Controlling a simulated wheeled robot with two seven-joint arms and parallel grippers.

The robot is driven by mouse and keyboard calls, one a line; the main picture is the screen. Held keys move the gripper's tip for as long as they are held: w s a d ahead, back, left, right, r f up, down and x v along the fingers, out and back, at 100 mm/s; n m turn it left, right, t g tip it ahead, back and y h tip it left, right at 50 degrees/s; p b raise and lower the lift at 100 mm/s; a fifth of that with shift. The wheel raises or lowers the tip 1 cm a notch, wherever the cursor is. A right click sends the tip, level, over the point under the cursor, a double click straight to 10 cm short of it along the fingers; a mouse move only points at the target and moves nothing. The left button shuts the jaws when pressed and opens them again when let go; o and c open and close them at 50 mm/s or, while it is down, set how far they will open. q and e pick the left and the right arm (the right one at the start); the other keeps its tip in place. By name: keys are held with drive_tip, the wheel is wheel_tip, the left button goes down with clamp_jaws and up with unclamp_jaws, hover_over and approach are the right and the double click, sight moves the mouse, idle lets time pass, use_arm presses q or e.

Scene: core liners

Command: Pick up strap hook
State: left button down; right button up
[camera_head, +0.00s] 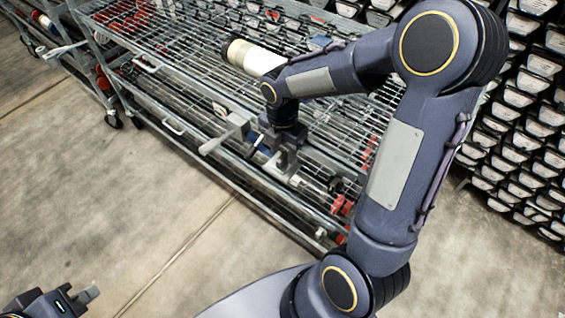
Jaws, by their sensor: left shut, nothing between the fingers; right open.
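My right arm reaches over the wire-mesh cart (180,78) from the right. Its gripper (277,163) points down at the cart's front edge, open, with nothing seen clearly between its fingers. A small blue piece (262,143) shows close beside it. A light-grey block with a handle (232,127) is just left of the gripper, at the cart's edge. I cannot tell for sure which item is the strap hook; the gripper and arm hide part of that area. My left gripper (86,295) is shut and empty at the lower left, above the floor, far from the cart.
A white-and-black cylinder (254,57) lies on the cart's mesh top. Red items (340,204) show low at the cart's near right end. A second cart (62,45) stands at the upper left. Racks of stacked labelled trays (520,110) fill the right. The concrete floor (130,210) in front is clear.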

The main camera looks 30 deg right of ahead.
wheel_tip(320, 180, down, 2)
clamp_jaws()
idle(0.4)
drive_tip(key=shift+r, duration=0.15)
